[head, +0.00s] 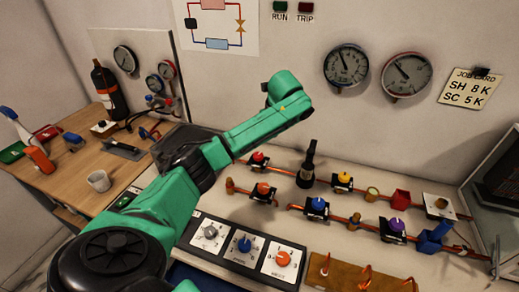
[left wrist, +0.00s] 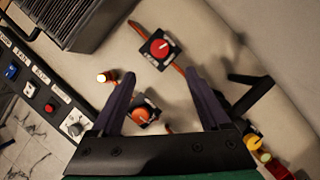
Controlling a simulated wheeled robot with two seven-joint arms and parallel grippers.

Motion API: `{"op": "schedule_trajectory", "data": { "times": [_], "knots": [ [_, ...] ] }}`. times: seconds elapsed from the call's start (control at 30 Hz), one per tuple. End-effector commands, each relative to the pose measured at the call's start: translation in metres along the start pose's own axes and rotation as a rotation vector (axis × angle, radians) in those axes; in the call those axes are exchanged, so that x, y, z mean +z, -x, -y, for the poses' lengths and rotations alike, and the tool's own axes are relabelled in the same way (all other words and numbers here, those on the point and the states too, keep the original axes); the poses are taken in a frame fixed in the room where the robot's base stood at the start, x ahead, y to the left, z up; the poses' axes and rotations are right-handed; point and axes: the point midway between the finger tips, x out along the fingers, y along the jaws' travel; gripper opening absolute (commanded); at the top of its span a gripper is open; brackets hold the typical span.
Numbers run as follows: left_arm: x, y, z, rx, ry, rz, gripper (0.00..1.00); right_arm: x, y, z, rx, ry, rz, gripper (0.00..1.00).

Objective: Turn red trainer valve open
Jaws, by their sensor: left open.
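The red trainer valve (head: 258,157) has a round red knob on a dark square base, set on an orange pipe along the back of the bench. In the left wrist view the red knob (left wrist: 159,48) lies beyond and between my fingertips, apart from them, with a pale pointer line on it. My left gripper (left wrist: 160,75) is open and empty. In the head view my green arm reaches over the bench, and the gripper itself cannot be made out. My right gripper is in neither view.
An orange-knob valve (head: 263,188) sits just in front; it also shows between my fingers in the wrist view (left wrist: 140,115). Yellow (head: 344,179) and blue (head: 318,204) valves lie further right. A switch panel (head: 245,248) is in front.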

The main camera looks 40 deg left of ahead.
Motion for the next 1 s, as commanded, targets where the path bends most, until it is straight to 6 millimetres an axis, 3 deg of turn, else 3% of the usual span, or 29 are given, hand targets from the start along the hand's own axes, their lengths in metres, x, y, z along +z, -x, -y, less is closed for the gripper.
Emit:
{"op": "schedule_trajectory", "data": {
  "times": [0.3,0.43,0.6,0.8,0.83,1.0],
  "knots": [
    [0.000,-0.084,-0.002,0.006,0.004,-0.001,0.80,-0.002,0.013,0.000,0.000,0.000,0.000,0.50],
    [0.000,-0.112,-0.001,0.005,0.004,0.000,0.80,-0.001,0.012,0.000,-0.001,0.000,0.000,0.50],
    [0.000,-0.128,-0.001,0.003,0.004,0.002,0.80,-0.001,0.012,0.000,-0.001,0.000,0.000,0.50],
    [0.000,-0.128,-0.001,0.002,0.003,0.002,0.80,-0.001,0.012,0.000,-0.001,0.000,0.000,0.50],
    [0.000,-0.128,-0.001,0.002,0.003,0.002,0.76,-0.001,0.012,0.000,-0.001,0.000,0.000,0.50],
    [0.000,-0.128,-0.001,0.003,0.003,0.002,0.11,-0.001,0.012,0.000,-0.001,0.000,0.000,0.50]
  ]
}}
